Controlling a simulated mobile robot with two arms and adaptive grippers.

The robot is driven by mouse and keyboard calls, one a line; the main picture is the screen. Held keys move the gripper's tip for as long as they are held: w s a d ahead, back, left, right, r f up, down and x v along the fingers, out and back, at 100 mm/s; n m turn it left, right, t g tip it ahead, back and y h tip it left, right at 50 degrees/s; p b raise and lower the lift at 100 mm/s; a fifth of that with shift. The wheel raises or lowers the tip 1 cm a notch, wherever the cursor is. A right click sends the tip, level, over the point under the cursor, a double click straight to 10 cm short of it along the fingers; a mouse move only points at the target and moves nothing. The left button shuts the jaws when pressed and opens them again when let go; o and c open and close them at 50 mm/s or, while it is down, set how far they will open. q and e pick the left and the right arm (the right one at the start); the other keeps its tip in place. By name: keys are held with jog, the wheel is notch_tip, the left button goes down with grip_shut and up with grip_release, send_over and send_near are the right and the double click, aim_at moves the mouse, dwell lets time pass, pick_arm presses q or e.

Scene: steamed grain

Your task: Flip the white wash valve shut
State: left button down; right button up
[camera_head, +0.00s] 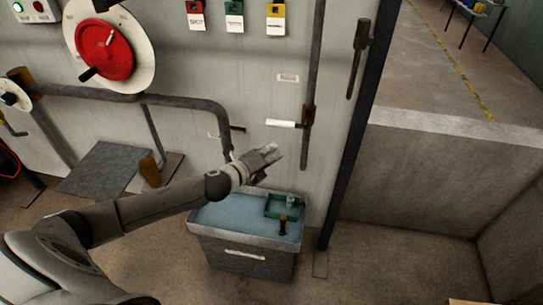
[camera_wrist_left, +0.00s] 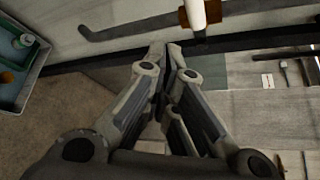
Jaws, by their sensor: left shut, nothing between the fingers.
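The white wash valve has a white lever (camera_head: 281,123) that sticks out roughly level to the left of a brown valve body on a vertical grey pipe. The lever also shows at the top of the left wrist view (camera_wrist_left: 195,14). My left gripper (camera_head: 275,153) is shut and empty, just below the lever in the head view and apart from it. In the left wrist view its fingertips (camera_wrist_left: 168,48) are together, below and left of the lever. My right gripper is not in view.
A blue-topped tub (camera_head: 240,222) holding a green tray (camera_head: 271,207) stands below my left gripper. Another pipe (camera_head: 190,103) with a brown handle (camera_head: 237,128) runs to the left. A red wheel (camera_head: 104,48) is upper left. A dark post (camera_head: 355,130) stands right of the valve.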

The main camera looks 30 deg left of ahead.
pick_arm(q)
jog(key=shift+s+d+r, duration=0.15)
jog(key=shift+s+r, duration=0.15)
jog(key=shift+s, duration=0.2)
jog(key=shift+s+d+r, duration=0.1)
jog(key=shift+s+r, duration=0.15)
jog(key=shift+s, duration=0.2)
